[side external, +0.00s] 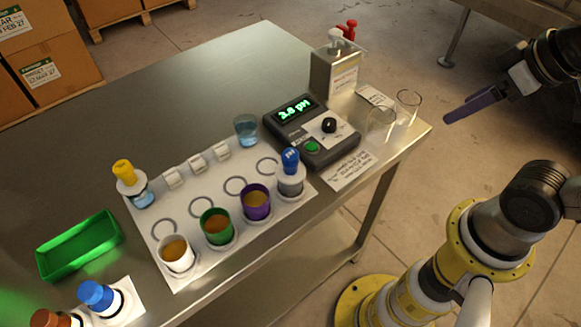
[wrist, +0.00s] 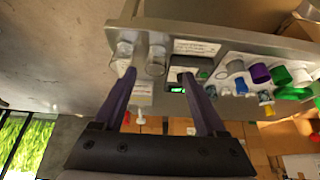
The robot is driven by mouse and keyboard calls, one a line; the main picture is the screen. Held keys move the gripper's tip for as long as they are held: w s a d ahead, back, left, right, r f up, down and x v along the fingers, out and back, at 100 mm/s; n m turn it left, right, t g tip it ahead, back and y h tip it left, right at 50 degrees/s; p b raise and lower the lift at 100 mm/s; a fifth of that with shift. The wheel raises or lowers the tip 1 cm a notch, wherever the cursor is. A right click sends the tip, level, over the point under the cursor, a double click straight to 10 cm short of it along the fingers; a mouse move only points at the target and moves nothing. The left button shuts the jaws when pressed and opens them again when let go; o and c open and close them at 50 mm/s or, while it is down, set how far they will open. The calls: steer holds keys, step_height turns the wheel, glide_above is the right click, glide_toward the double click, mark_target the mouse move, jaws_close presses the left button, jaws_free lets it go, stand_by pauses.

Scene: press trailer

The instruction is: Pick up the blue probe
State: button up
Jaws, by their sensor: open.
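A blue probe (side external: 290,158) stands upright in a grey cup at the right end of a white mat, beside the pH meter. Its blue top also shows in the wrist view (wrist: 240,86). My gripper (side external: 452,115) is open and empty, with purple fingers, out past the table's right edge and well apart from the probe. In the wrist view the open fingers (wrist: 158,74) reach up the picture, with the probe to their right. A second blue-topped item (side external: 97,294) stands on a small white mat at the lower left.
Two clear glass vessels (side external: 381,124) and a dispenser box (side external: 337,72) stand at the table's right end. Purple (side external: 256,203), green (side external: 216,226) and white (side external: 176,255) cups line the mat. A yellow-topped probe (side external: 125,175) and green tray (side external: 78,243) stand left.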

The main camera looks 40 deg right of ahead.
steer(key=w+a+r+n+g, duration=0.3)
steer(key=w+a+r+n, duration=0.2)
steer(key=w+a+r, duration=0.45)
steer(key=n+g, duration=0.3)
steer(key=n, duration=0.1)
glide_above(290, 154)
step_height(290, 154, down, 6)
steer(key=f, duration=0.8)
steer(key=shift+s+d, duration=0.25)
steer(key=shift+s, duration=0.15)
steer(key=shift+w+a+f, duration=0.1)
steer(key=shift+w+f, duration=0.1)
steer(key=shift+f, duration=1.15)
steer(key=shift+w+a+f, duration=0.1)
steer(key=shift+w+f, duration=0.1)
steer(key=shift+f, duration=1.1)
